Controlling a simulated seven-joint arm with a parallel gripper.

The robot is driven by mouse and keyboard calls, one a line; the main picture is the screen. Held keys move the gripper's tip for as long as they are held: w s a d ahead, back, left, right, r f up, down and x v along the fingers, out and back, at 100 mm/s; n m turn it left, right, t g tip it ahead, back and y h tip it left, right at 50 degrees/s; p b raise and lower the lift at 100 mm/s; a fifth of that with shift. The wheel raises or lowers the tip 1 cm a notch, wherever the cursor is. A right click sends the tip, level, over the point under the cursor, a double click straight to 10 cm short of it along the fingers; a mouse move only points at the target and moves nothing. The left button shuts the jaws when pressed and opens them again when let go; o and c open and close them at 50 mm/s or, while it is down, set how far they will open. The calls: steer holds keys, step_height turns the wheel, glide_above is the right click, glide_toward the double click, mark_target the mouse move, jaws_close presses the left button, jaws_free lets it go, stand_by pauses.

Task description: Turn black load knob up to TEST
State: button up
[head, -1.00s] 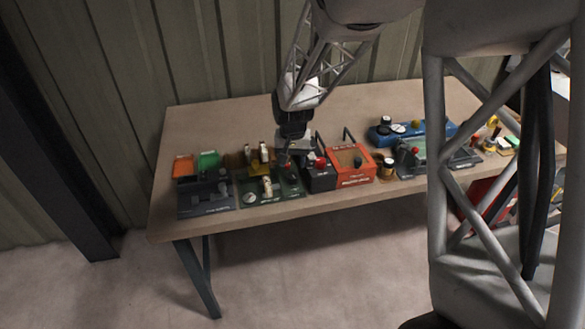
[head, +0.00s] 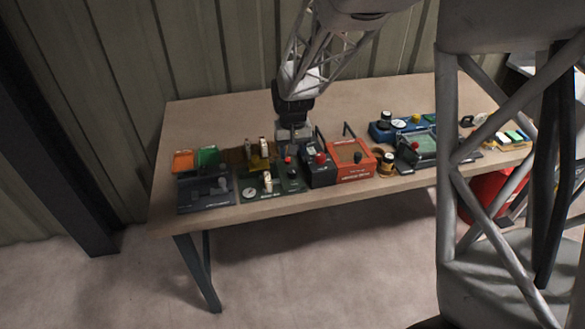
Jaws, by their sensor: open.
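Several black knobs show in the head view, and their lettering is too small to read, so I cannot tell which is the load knob. One black knob (head: 357,157) stands on the orange box (head: 343,174). Another black knob (head: 385,116) is on the blue unit (head: 400,136) farther right. The dark green panel (head: 248,203) carries a white dial, a pale lever and a red knob (head: 287,160). My gripper (head: 292,151) points down, open, above the back of the panel's right end, close to the red knob. Its fingertips are small, and I see nothing between them.
A black box with a red knob (head: 320,159) stands between the green panel and the orange box. A grey panel (head: 205,195) and orange and green trays are at the left. The wooden table (head: 215,125) is clear along its back left.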

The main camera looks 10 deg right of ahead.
mark_target(293, 170)
steer(key=n, duration=0.7)
steer(key=shift+n, duration=0.4)
steer(key=shift+f, duration=0.1)
steer(key=shift+f, duration=3.85)
steer(key=shift+c, duration=0.5)
steer(key=c, duration=0.6)
steer(key=shift+o, duration=0.2)
steer(key=o, duration=0.7)
steer(key=shift+c, duration=0.2)
